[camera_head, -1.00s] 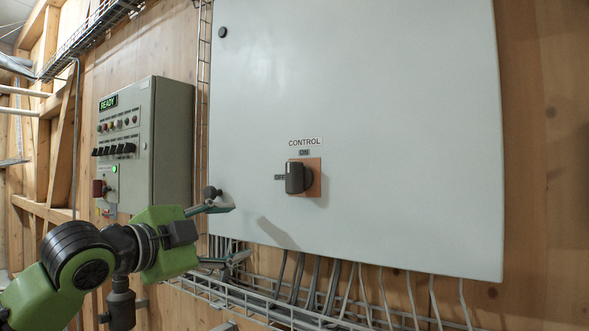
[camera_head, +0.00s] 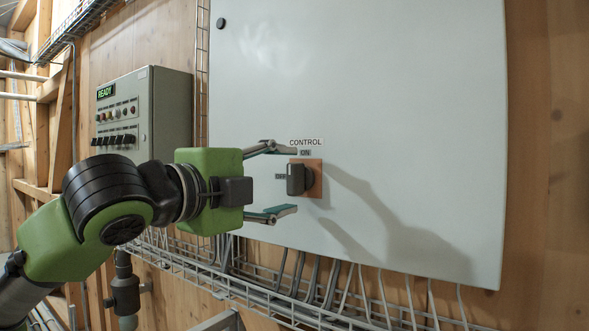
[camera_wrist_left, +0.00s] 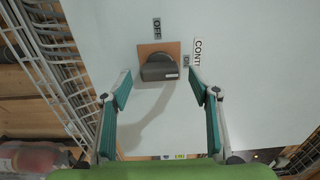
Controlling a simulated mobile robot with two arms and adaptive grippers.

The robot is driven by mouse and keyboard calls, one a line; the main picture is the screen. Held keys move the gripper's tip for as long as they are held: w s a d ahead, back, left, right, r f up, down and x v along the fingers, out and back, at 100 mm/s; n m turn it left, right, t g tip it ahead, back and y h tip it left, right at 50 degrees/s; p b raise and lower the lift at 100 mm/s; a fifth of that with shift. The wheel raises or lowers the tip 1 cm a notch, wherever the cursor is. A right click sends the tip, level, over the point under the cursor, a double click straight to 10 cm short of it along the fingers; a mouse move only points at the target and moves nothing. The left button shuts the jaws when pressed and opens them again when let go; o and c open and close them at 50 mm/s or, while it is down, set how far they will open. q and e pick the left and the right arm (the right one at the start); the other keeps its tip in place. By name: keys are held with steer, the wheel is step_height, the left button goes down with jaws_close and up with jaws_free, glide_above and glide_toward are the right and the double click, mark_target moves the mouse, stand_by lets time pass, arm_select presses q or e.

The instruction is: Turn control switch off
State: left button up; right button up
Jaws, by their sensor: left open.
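The control switch (camera_head: 297,179) is a dark rotary knob on an orange-brown square plate, on the front of a large pale grey cabinet. Its handle stands upright in the head view, in line with the ON label (camera_head: 305,153); the OFF label (camera_head: 280,177) at its left is partly hidden. In the left wrist view the knob (camera_wrist_left: 159,71) lies ahead, between the lines of the fingers. My left gripper (camera_head: 283,181) is open, one finger above and one below the knob's level, just left of it. The fingers (camera_wrist_left: 160,92) appear apart from the knob. My right gripper is not in view.
The large cabinet door (camera_head: 400,110) is flat and clear around the switch. A smaller control box (camera_head: 165,115) with a READY display and several buttons hangs at the left. A wire cable tray (camera_head: 270,295) with cables runs below the cabinet.

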mark_target(290, 180)
arm_select(q)
steer(key=shift+p+x, duration=0.4)
steer(key=shift+x, duration=1.35)
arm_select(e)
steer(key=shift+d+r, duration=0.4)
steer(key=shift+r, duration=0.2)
arm_select(q)
steer(key=c, duration=1.1)
steer(key=shift+c, duration=0.2)
